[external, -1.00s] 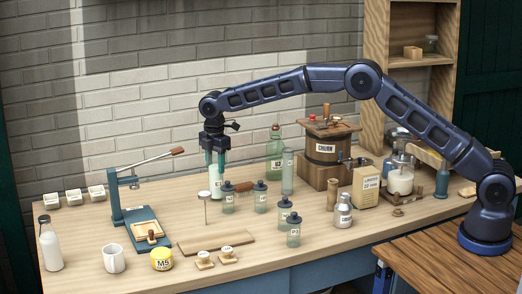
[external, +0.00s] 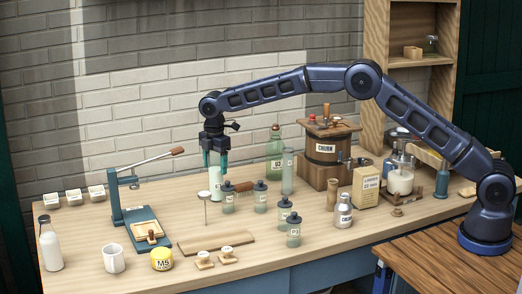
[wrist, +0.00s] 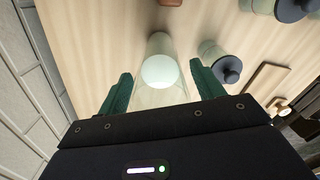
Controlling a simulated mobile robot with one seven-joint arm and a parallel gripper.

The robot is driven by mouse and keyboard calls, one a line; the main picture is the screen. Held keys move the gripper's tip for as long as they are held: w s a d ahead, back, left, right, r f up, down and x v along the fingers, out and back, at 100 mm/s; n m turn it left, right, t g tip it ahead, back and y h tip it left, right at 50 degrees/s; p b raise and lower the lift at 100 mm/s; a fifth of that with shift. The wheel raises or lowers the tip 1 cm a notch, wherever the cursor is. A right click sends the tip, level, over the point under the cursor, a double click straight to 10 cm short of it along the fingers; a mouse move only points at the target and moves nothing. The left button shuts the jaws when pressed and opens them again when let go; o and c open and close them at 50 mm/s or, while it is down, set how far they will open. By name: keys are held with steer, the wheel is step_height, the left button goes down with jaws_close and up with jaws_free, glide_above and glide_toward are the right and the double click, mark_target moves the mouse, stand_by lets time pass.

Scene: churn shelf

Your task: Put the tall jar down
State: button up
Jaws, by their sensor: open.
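The tall jar (external: 215,184) is pale and whitish, and stands upright on the bench at the back, left of the middle. In the wrist view the tall jar (wrist: 158,70) shows from above as clear glass with a pale round part, between my two green fingers. My gripper (external: 215,168) points down over the jar with its fingers open on either side. In the wrist view my gripper (wrist: 162,88) has a gap between each finger and the glass. The jar's upper part is partly hidden by the fingers in the external view.
Lidded grey jars (external: 260,197) stand close to the right. A wooden-handled tool (external: 243,187) lies behind them. A thin stand (external: 205,208) is just in front. A lever press (external: 117,198) is at left, a tall glass cylinder (external: 288,170) and churn (external: 322,160) at right.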

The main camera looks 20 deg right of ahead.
step_height(320, 180, up, 12)
steer(key=shift+f, duration=0.25)
